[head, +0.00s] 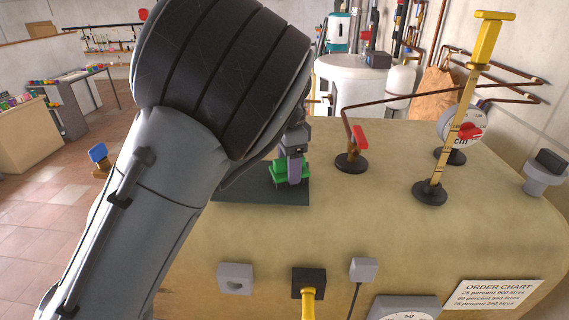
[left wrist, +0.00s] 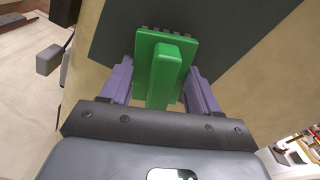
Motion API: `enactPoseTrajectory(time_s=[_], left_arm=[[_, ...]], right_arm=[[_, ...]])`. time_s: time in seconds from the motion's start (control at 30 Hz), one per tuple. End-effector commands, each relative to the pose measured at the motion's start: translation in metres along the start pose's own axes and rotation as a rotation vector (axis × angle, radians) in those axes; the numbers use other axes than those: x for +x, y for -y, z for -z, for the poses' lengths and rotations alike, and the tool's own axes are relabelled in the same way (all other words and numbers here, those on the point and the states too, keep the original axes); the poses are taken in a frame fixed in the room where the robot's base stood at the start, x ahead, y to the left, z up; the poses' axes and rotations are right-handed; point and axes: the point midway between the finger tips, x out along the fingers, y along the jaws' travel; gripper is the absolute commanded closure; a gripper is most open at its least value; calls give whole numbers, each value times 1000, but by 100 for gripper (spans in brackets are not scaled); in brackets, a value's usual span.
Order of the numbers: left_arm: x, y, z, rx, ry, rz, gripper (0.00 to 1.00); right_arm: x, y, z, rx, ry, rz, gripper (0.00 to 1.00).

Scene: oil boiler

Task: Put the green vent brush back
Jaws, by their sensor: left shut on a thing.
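The green vent brush (head: 279,173) has a flat green block and a green handle. It is also large in the left wrist view (left wrist: 168,68), with dark bristle tips along its far edge. My left gripper (head: 293,163) is shut on the brush's handle, with one purple finger on each side. The brush is at the dark flat pad (head: 247,195) on top of the tan tank; the pad also shows in the left wrist view (left wrist: 240,30). I cannot tell whether the bristles touch the pad. My right gripper is not in view.
A red-handled valve (head: 358,140) stands right of the pad. A tall yellow dipstick (head: 450,130) and a round gauge (head: 460,126) stand farther right. Grey and black brackets (head: 235,278) line the tank's front. My left arm covers the pad's left side.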

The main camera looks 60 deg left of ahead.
Motion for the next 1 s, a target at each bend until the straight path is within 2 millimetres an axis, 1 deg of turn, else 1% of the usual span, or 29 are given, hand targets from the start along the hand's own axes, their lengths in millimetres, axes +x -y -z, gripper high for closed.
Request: enactPoseTrajectory(time_s=[0.17, 0.2, 0.37, 0.63, 0.77, 0.87, 1.0], left_arm=[[3, 0, 0, -1, 1, 0, 63], [3, 0, 0, -1, 1, 0, 37], [3, 0, 0, -1, 1, 0, 13], [3, 0, -1, -1, 0, 0, 13], [-2, 1, 0, -1, -2, 0, 13], [-9, 1, 0, -1, -4, 0, 13], [-28, 1, 0, 0, -7, -1, 13]], right_arm=[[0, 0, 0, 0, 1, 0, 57], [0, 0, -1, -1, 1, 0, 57], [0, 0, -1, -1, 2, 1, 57], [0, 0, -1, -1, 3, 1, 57], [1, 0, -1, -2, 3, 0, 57], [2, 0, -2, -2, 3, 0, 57], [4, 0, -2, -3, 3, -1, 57]])
